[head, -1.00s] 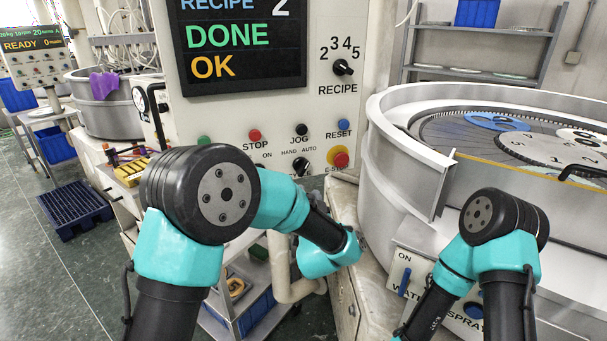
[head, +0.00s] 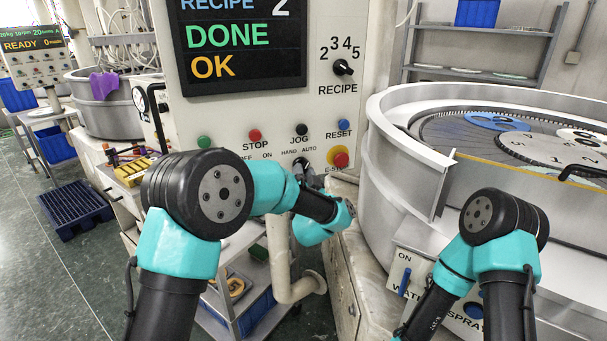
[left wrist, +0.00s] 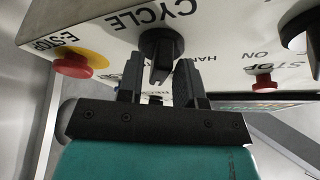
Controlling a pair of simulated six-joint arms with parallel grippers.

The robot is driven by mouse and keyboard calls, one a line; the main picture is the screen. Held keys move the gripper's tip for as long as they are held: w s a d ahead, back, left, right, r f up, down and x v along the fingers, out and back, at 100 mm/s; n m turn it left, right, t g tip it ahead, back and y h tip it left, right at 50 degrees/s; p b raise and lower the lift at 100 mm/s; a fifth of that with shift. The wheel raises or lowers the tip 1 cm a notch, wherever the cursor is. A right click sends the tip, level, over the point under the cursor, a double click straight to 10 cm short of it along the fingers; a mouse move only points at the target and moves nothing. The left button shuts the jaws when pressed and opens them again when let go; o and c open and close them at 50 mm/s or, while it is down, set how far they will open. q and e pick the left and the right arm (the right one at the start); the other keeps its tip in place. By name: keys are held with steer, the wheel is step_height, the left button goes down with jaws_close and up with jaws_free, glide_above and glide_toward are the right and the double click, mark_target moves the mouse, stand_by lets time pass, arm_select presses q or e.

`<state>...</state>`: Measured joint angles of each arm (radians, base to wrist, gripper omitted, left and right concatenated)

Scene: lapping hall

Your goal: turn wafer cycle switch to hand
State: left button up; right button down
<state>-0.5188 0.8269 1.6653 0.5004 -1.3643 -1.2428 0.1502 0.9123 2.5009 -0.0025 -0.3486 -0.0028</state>
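The wafer cycle switch is a black rotary knob (left wrist: 160,46) on the cream panel, below the word CYCLE in the left wrist view. In the head view its HAND and AUTO marks show, but my left arm hides most of the knob. My left gripper (left wrist: 161,72) is open, its two dark fingers at either side of the knob's grip; a gap shows, and I cannot tell whether either finger touches. I cannot tell which mark the knob points to. My right arm shows at the lower right of the head view, its gripper out of view.
The red E-stop (head: 340,160) is close right of the switch. The STOP (head: 254,135), JOG (head: 302,130) and RESET (head: 344,125) buttons are just above. Another black knob (left wrist: 298,28) shows in the left wrist view. The round lapping machine (head: 400,150) stands at the right.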

arm_select(q)
jaws_close()
steer(key=shift+n, duration=0.5)
steer(key=n+y, duration=0.1)
steer(key=n, duration=0.1)
steer(key=n+y, duration=0.1)
steer(key=n, duration=0.2)
steer(key=n+y, duration=0.2)
steer(key=shift+w+d, duration=0.1)
steer(key=shift+d, duration=0.15)
steer(key=n+g+y, duration=0.1)
steer(key=n, duration=0.2)
steer(key=n+g+y, duration=0.1)
steer(key=n, duration=0.2)
steer(key=n+g+y, duration=0.1)
steer(key=n+y, duration=0.1)
steer(key=n, duration=0.1)
steer(key=shift+d, duration=0.15)
steer(key=shift+n, duration=0.3)
steer(key=shift+o, duration=1.1)
jaws_free()
